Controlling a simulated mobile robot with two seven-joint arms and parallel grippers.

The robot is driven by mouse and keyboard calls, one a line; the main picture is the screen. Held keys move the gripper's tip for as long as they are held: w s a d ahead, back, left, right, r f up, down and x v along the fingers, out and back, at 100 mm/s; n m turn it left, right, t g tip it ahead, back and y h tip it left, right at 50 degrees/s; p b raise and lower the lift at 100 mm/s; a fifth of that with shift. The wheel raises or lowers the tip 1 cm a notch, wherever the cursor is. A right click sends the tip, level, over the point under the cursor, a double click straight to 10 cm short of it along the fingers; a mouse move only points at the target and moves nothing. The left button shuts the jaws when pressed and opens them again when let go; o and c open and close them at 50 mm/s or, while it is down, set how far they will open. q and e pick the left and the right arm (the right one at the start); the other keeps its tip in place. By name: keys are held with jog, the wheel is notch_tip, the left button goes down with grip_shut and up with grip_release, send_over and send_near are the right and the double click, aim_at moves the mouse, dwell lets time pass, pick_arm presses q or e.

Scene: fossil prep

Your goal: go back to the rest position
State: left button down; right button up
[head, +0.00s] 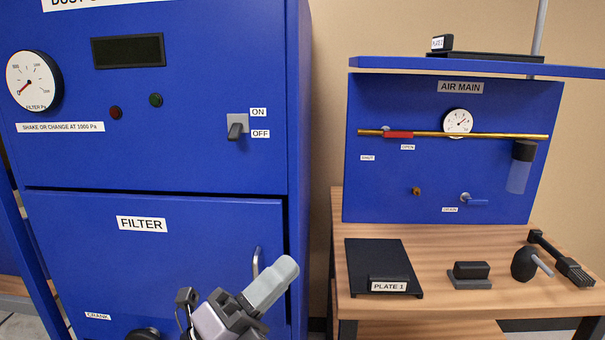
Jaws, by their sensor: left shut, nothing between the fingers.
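My left gripper (272,283) is at the bottom centre of the head view, in front of the blue cabinet's filter door (90,250). Its pale grey fingers are shut with nothing between them and point up and to the right. It overlaps the door's handle (256,262) from below in the picture; I cannot tell whether they touch. My right gripper is not in view.
The blue cabinet (215,90) fills the left, with a gauge (34,81) and a switch (237,126). At right, a wooden bench (460,265) carries a black plate (375,258), a black block (470,272), a bulb blower (524,264) and a brush (560,258) below the air panel (400,180).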

pick_arm(q)
jog(key=s+a+f+n+t+y, duration=0.1)
jog(key=a+f+n+t+y, duration=0.1)
jog(key=a+f+n+y, duration=0.65)
jog(key=s+a+f+n+t+y, duration=0.15)
jog(key=f+n+y, duration=0.45)
jog(key=f+n, duration=0.7)
jog(key=s+a+f+n+g+y, duration=0.1)
jog(key=s+a+f+n+g, duration=0.1)
jog(key=s+f, duration=0.2)
jog(key=s+a+f+n+g+y, duration=0.1)
jog(key=s+a+f+n+g, duration=0.1)
jog(key=f, duration=0.4)
jog(key=s+a+f+n+g+y+p, duration=0.1)
jog(key=s+a+f+n+g, duration=0.2)
jog(key=s+f, duration=0.3)
jog(key=shift+s+n, duration=0.6)
jog(key=shift+n, duration=0.15)
